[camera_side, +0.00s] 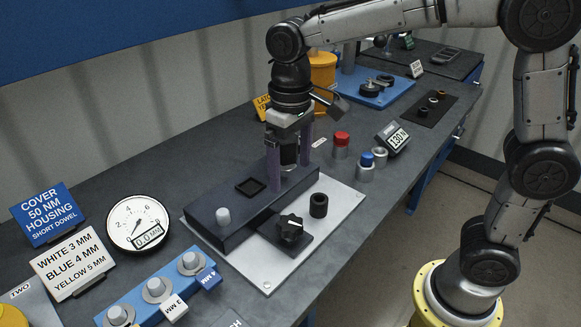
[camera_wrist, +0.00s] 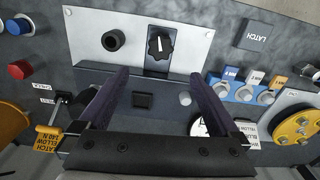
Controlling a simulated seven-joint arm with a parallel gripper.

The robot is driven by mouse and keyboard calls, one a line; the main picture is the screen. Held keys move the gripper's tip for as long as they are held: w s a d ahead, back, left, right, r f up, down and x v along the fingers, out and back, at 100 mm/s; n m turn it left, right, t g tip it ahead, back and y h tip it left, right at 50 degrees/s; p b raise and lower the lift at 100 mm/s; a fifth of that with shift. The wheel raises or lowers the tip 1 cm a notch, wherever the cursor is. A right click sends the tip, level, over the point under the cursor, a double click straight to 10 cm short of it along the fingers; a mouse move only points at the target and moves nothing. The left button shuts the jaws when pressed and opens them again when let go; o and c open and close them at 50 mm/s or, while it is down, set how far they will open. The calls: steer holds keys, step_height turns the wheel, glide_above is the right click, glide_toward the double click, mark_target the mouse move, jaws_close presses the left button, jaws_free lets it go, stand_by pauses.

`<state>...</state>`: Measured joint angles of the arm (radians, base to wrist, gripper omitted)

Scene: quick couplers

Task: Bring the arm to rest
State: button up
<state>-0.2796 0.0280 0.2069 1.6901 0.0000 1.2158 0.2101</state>
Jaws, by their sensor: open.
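My gripper (camera_side: 289,172) is over the long dark block (camera_side: 225,235), with its two purple fingers pointing down and spread apart. In the wrist view, my gripper (camera_wrist: 153,72) is open, and no held part shows between the fingers. The block's square recess (camera_side: 250,186) lies beside the fingers; in the wrist view the recess (camera_wrist: 142,100) shows between them. A dark cylindrical form shows between the fingers in the side view; I cannot tell what it belongs to. Whether the fingertips touch the block is unclear.
A light plate (camera_side: 265,270) carries the block, a black knob (camera_side: 291,228) and a black socket (camera_side: 318,205). A white peg (camera_side: 223,216) stands on the block. Red-capped (camera_side: 341,145) and blue-capped (camera_side: 366,166) cylinders stand to the right. A dial gauge (camera_side: 138,222) and signs stand left.

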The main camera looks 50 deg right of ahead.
steer(key=s+d+r+m+t, duration=0.1)
steer(key=s+d+r+t, duration=0.15)
steer(key=d+r, duration=0.2)
steer(key=s+d+f+t, duration=0.1)
steer(key=s+d+f, duration=0.1)
steer(key=s, duration=0.5)
steer(key=s+d+f+t, duration=0.1)
steer(key=s+d+t, duration=0.1)
steer(key=s, duration=0.6)
steer(key=shift+s+d+f, duration=0.3)
steer(key=shift+d+f, duration=0.05)
steer(key=shift+d, duration=0.35)
